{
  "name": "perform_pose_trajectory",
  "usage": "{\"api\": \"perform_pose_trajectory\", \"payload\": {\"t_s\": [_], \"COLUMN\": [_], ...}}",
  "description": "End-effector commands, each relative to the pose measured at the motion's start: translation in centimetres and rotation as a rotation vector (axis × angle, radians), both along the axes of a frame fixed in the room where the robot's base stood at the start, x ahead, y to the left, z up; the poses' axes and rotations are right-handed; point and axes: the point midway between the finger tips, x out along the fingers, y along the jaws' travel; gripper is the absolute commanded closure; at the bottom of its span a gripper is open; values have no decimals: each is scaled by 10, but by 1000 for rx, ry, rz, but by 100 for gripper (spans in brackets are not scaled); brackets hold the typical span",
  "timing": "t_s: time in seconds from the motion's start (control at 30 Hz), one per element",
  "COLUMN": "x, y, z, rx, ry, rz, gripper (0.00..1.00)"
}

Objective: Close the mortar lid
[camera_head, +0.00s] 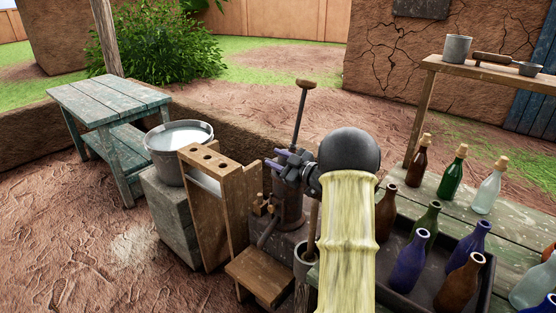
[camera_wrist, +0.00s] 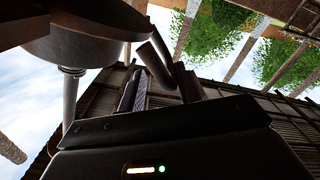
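A dark metal device (camera_head: 289,207), which I take for the mortar, stands on a stone block in the middle of the head view. A thin upright rod with a wooden knob (camera_head: 305,84) rises behind my gripper. A round dark metal part (camera_wrist: 80,38) fills the upper left there. The lid's position is largely hidden by my gripper.
A wooden frame with holes (camera_head: 207,158) and a metal bucket (camera_head: 180,140) stand close on the left. A green table (camera_head: 110,103) is farther left. A dark tray (camera_head: 478,297) with several bottles is at right. A shelf (camera_head: 490,70) holds a cup and pan.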

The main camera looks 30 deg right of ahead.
Motion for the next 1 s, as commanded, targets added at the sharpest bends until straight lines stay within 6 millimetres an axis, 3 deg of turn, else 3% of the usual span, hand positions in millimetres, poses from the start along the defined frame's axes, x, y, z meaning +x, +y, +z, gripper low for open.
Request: {"api": "perform_pose_trajectory", "payload": {"t_s": [0.27,0.7,1.0], "x": [-22,-96,-109], "y": [-12,-45,-50], "z": [0,0,0], "rx": [-1,-1,0], "ry": [0,0,0], "rz": [-6,-4,0], "gripper": [67,67,67]}}
